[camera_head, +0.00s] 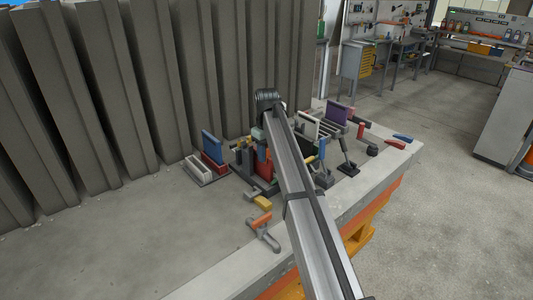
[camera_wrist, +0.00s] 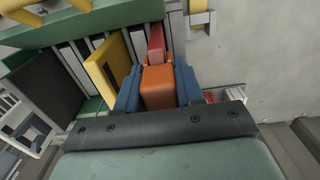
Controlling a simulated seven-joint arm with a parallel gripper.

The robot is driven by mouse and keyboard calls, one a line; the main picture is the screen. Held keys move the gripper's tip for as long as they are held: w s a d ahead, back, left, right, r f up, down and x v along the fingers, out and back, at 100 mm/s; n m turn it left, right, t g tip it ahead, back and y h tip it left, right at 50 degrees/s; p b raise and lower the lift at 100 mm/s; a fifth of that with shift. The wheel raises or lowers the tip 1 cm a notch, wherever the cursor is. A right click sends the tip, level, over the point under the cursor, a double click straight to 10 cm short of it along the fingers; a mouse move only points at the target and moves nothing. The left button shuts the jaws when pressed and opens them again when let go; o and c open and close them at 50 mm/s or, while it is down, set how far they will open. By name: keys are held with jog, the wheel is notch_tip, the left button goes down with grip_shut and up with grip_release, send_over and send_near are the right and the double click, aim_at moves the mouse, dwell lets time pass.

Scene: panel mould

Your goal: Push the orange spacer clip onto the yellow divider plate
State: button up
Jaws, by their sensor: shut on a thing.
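My gripper (camera_wrist: 158,80) is shut on the orange spacer clip (camera_wrist: 158,91), which sits between its two blue fingers in the wrist view. A red part touches or overlaps the clip's far end; I cannot tell if they are joined. The yellow divider plate (camera_wrist: 107,65) stands in a slotted green holder, just left of the left finger. The clip appears beside the plate, not around it. In the head view my arm hides most of the gripper and the clip.
Grey slats and the green frame (camera_wrist: 85,22) surround the plate closely. A dark panel (camera_wrist: 45,82) stands further left. In the head view, a blue-and-red panel piece (camera_head: 212,148) stands left, a purple panel (camera_head: 337,114) right, and loose tools lie in front. The bench's left part is clear.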

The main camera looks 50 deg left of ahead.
notch_tip(320, 180, up, 9)
jog(key=shift+w+r, duration=0.35)
jog(key=w, duration=0.6)
jog(key=shift+w, duration=0.15)
jog(key=shift+f, duration=0.1)
jog(key=shift+f, duration=2.85)
jog(key=shift+f, duration=1.8)
